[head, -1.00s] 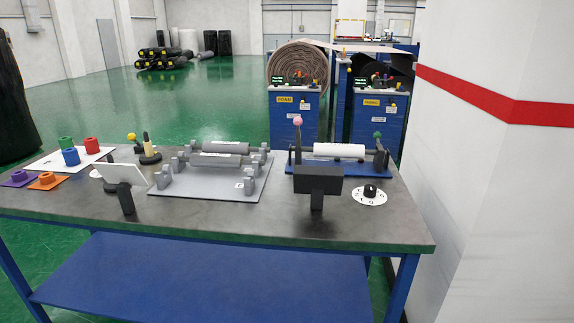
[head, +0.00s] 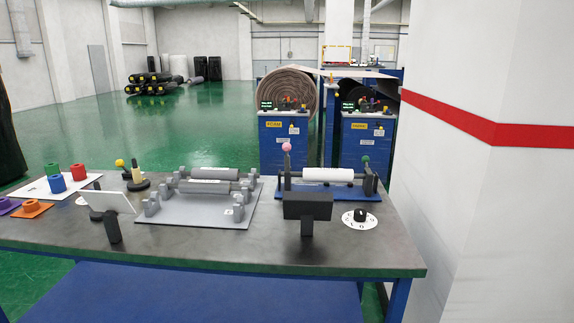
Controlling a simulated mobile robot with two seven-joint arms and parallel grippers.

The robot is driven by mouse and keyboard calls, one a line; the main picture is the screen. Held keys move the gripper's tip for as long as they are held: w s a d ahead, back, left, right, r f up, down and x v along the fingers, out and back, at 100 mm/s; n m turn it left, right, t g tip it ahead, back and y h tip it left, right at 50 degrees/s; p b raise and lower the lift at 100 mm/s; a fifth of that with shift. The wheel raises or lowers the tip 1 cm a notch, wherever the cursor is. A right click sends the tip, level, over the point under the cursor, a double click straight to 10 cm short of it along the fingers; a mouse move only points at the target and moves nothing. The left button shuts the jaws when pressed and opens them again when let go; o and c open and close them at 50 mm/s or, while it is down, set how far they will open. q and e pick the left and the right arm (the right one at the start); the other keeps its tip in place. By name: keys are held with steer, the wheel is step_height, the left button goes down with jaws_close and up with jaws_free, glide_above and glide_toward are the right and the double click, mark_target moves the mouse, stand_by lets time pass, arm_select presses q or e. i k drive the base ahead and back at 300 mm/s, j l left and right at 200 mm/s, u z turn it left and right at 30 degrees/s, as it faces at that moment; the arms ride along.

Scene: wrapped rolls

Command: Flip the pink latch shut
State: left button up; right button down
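The pink latch shows a pink ball (head: 286,147) on top of a dark lever that stands about upright. It is at the left end of a blue-based fixture (head: 290,194) on the table. A white roll (head: 328,174) lies across this fixture. A green ball (head: 365,158) sits at the fixture's right end, lower than the pink one. Neither of my grippers is in view.
A black panel on a stand (head: 307,205) stands in front of the blue fixture, beside a numbered dial (head: 361,217). A grey plate (head: 190,217) with grey rollers lies to the left. A white panel (head: 118,201) stands further left. The table front (head: 220,250) is clear.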

mark_target(286, 146)
steer(key=i+j, duration=0.1)
steer(key=j, duration=0.25)
steer(key=i+j, duration=0.15)
steer(key=j, duration=0.15)
steer(key=i+j, duration=0.1)
steer(key=j, duration=0.25)
steer(key=i+j+z, duration=0.1)
steer(key=j, duration=0.25)
steer(key=i+j, duration=0.15)
steer(key=j, duration=0.2)
